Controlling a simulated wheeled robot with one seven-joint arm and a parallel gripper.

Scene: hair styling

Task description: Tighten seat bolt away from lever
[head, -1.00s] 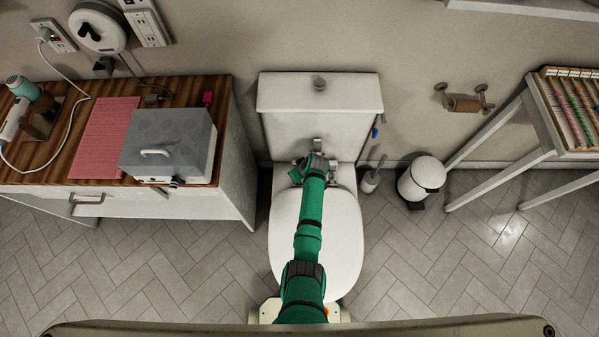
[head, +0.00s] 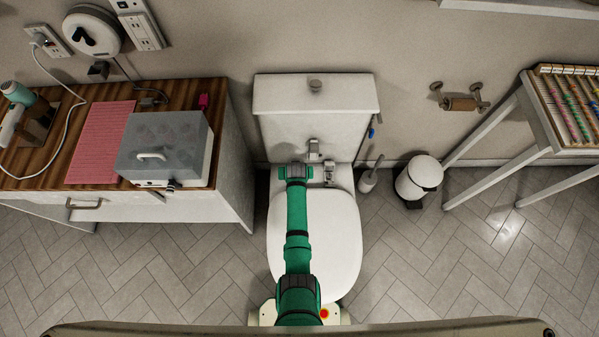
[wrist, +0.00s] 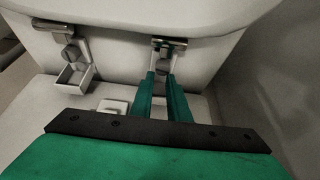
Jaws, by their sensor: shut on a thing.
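The white toilet (head: 318,225) has its lid down. A small blue part (head: 372,132), perhaps the lever, is on the tank's right side. My gripper (wrist: 162,76) has green fingers, closed around the sides of a grey seat bolt (wrist: 162,67) below a metal hinge bracket. The fingers partly hide the bolt. In the head view, my green wrist (head: 296,171) covers the left rear of the seat, and the fingertips are hidden. The other bolt (wrist: 70,54), at left in the wrist view, stands free beside an open white cap (wrist: 75,78). Its hinge shows right of my wrist (head: 329,172).
A cabinet (head: 240,165) with a grey-lidded box (head: 165,148) stands left. A toilet brush (head: 369,180), a white bin (head: 417,178) and a white table (head: 490,150) stand right. The tank (head: 316,95) rises closely behind the hinges. A small white piece (wrist: 112,107) lies near the fingers.

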